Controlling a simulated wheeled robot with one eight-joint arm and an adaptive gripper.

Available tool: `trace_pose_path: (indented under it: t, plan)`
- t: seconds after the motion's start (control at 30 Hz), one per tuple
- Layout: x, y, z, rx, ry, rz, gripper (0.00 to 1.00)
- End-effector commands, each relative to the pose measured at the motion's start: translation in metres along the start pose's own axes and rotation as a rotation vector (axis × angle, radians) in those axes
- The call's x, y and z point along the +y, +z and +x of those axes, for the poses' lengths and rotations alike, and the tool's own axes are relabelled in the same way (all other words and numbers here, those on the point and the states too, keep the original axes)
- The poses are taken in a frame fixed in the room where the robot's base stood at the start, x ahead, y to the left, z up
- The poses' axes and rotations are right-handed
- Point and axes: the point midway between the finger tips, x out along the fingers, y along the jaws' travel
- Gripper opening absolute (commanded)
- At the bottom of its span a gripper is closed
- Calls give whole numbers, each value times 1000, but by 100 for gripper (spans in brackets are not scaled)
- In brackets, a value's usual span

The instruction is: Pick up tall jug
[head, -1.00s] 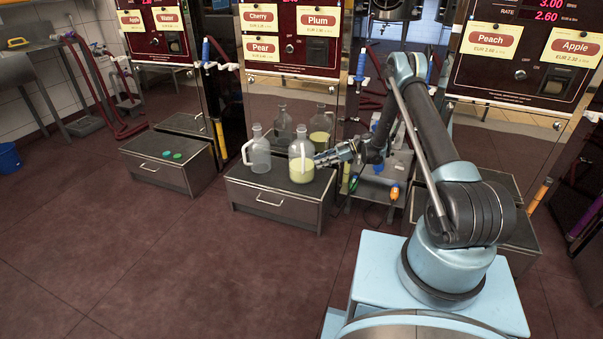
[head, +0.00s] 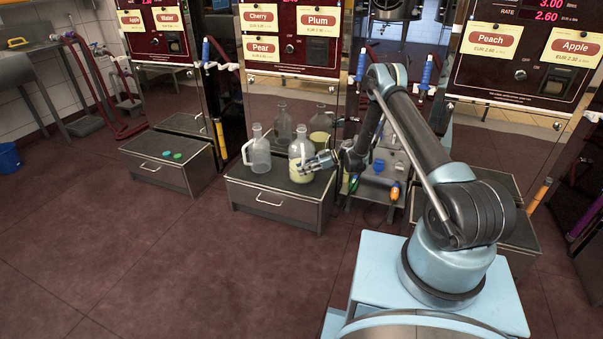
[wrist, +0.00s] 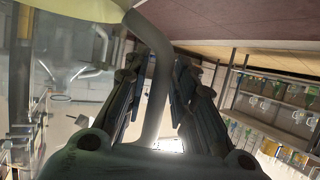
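Two clear jugs with narrow necks and side handles stand upright on a low drawer cabinet (head: 275,192). The left jug (head: 258,155) looks empty. The right jug (head: 296,173) holds some yellow-green liquid and looks slightly bigger; I cannot tell surely which one is the tall jug. My gripper (head: 315,162) is at the right jug's right side. In the wrist view the jug's grey handle (wrist: 156,75) runs between the two fingers of my gripper (wrist: 157,85). The fingers look spread, with narrow gaps beside the handle. The jug's body is mostly cut off there.
A pump front (head: 290,55) rises behind the jugs and mirrors them. Another low cabinet (head: 172,165) with two green discs stands left. A small grey stand (head: 376,187) with coloured items is right of the jugs. The floor in front is clear.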

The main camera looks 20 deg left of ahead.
Motion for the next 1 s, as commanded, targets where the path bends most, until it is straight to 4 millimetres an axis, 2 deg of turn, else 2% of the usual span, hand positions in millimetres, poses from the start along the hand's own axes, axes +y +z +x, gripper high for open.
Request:
trace_pose_path:
  t: [0.13, 0.23, 0.77, 1.0]
  plan:
    - [0, 0, 0, 0, 0, 0, 22]
    - [0, 0, 0, 0, 0, 0, 0]
    - [0, -2, -2, 2, 1, -1, 0]
    - [0, -20, -9, 2, 0, -1, 0]
